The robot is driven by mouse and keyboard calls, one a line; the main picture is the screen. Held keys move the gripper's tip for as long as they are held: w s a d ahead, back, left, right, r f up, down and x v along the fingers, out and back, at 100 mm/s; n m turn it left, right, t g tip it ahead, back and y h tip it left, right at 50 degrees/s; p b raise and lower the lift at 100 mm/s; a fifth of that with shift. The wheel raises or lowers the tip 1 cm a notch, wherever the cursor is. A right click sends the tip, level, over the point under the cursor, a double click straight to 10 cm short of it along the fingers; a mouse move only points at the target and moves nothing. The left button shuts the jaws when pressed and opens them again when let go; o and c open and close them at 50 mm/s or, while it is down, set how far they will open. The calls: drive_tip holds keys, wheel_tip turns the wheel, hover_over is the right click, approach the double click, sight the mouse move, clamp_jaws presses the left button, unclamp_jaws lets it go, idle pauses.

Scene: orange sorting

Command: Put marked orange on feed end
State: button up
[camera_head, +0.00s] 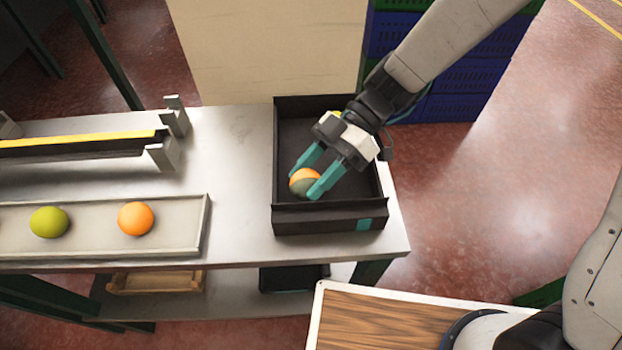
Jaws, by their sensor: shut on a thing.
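An orange with a dark grey-green patch on its lower side (304,179) is between the teal fingers of my gripper (317,178). My gripper is shut on it, over the inside of a black open box (285,130) on the metal table. I cannot tell whether the orange touches the box floor.
A shallow grey tray (180,240) at the front left holds a green fruit (48,222) and an orange (136,218). The metal table (235,150) is bare between belt, tray and box. The box has raised walls. Green and blue crates (455,90) stand behind.

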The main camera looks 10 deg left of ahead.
sight(312, 171)
wheel_tip(312, 171, up, 8)
drive_tip(key=shift+r, duration=0.15)
drive_tip(key=w+a+m+t+y, duration=0.2)
drive_tip(key=w+m+t, duration=0.1)
drive_tip(key=w, duration=0.2)
drive_tip(key=w+a+m+t+y, duration=0.2)
drive_tip(key=w+a+m+t, duration=0.1)
drive_tip(key=w, duration=0.3)
drive_tip(key=w+d+m+t, duration=0.1)
drive_tip(key=w+m+t, duration=0.1)
drive_tip(key=w, duration=0.1)
drive_tip(key=w+d+m+t, duration=0.2)
drive_tip(key=w, duration=0.2)
drive_tip(key=w+d+f+m+t, duration=0.1)
drive_tip(key=w+d+m+t, duration=0.1)
drive_tip(key=w, duration=0.2)
drive_tip(key=shift+d, duration=0.25)
drive_tip(key=w+d+f+m+t+h, duration=0.2)
drive_tip(key=w+d+m+t, duration=0.1)
drive_tip(key=d, duration=0.7)
drive_tip(key=w+d+f+m+t+h, duration=0.2)
drive_tip(key=w+d+m, duration=0.3)
drive_tip(key=d, duration=0.6)
drive_tip(key=w+d+f+m+t+h, duration=0.2)
drive_tip(key=w+d+m+t+h, duration=0.2)
drive_tip(key=d, duration=0.6)
drive_tip(key=shift+w+d+f+m, duration=0.3)
drive_tip(key=shift+w+d, duration=0.05)
drive_tip(key=shift+w, duration=0.25)
